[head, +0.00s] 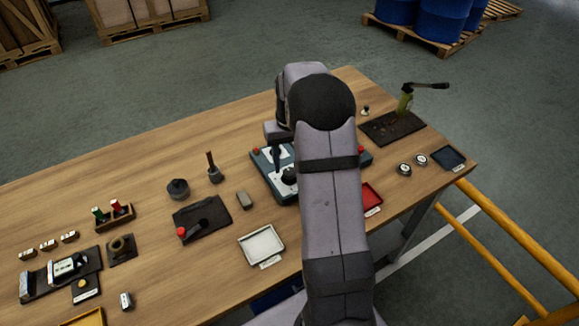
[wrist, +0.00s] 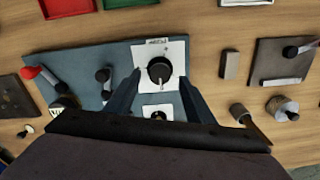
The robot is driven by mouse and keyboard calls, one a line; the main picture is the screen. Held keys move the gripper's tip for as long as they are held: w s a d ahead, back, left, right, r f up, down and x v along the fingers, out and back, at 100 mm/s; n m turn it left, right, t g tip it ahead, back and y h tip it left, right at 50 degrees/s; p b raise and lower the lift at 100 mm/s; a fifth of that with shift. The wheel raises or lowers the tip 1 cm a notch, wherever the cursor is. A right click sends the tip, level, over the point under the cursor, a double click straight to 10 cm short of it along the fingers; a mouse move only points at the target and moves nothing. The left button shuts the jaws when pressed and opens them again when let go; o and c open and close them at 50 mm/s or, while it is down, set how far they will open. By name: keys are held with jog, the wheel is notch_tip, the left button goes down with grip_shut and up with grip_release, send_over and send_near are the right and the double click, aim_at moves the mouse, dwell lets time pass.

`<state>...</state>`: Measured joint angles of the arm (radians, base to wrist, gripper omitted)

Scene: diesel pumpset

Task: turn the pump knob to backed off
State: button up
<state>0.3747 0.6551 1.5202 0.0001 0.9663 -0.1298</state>
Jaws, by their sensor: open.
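A round black knob (wrist: 160,71) with a light pointer mark sits on a white plate on the blue-grey panel (wrist: 80,60). In the head view the knob (head: 289,175) shows just left of my arm. My gripper (wrist: 159,78) is open, with one dark finger on each side of the knob in the wrist picture. I cannot tell whether the fingers touch it or how far above it they are. A small label is above the knob; its text is too small to read. In the head view my arm hides part of the panel.
A second, smaller dark control (wrist: 157,114) is on another white plate close by. A red-tipped lever (wrist: 33,74) and a black-tipped lever (wrist: 103,75) stand on the panel. A grey block (wrist: 229,64) and a red tray (head: 370,199) lie beside the panel.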

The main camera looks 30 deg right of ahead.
aim_at(290, 171)
jog(key=shift+r+b, duration=0.55)
jog(key=shift+r, duration=2)
